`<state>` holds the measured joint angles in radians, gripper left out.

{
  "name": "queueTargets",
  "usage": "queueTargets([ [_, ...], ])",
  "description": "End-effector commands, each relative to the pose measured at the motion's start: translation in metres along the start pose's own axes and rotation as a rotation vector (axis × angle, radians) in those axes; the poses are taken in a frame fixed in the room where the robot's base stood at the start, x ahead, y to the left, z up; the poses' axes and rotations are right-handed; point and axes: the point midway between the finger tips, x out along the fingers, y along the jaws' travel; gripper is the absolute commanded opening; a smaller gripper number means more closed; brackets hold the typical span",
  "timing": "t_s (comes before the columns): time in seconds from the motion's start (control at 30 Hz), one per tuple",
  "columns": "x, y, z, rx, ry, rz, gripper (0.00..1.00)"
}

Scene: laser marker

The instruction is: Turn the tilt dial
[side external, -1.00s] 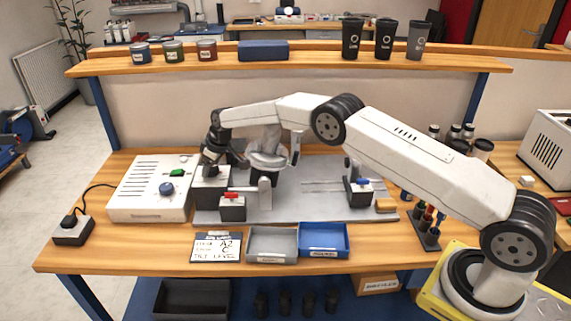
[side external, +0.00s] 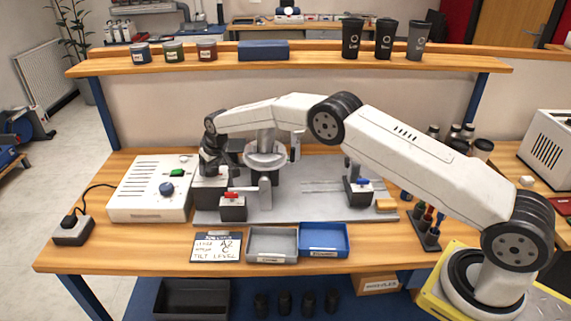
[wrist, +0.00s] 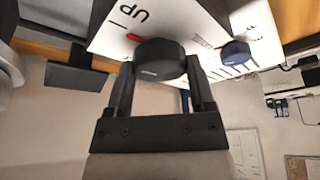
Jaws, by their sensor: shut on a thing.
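The tilt dial (wrist: 160,60) is a black knob in the wrist view, on a white panel (wrist: 112,38) marked "UP" with a red mark beside the knob. My gripper (wrist: 161,72) is shut on the dial, one finger on each side. In the side view my gripper (side external: 211,170) points down over a small grey-and-white block (side external: 208,192) right of the white control box; it hides the dial there.
The control box (side external: 148,198) carries a blue knob (side external: 166,189) and a green switch (side external: 176,172). A red-topped clamp block (side external: 232,207) stands close in front of my gripper. Grey (side external: 270,258) and blue (side external: 324,252) trays sit at the front.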

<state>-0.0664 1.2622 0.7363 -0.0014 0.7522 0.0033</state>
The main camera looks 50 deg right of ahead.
Motion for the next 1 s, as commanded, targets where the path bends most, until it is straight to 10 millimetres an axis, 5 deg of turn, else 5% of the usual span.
queueTargets([
  [0.53, -0.0004, -0.0007, -0.0006, 0.075, 0.003, 0.03, 0.1],
  [0.57, -0.0004, -0.0007, -0.0006, 0.075, 0.003, 0.03, 0.72],
  [0.63, -0.0004, -0.0007, -0.0006, 0.075, 0.003, 0.03, 0.95],
  [1.0, -0.0014, -0.0004, -0.0003, 0.073, 0.002, 0.03, 1.0],
])
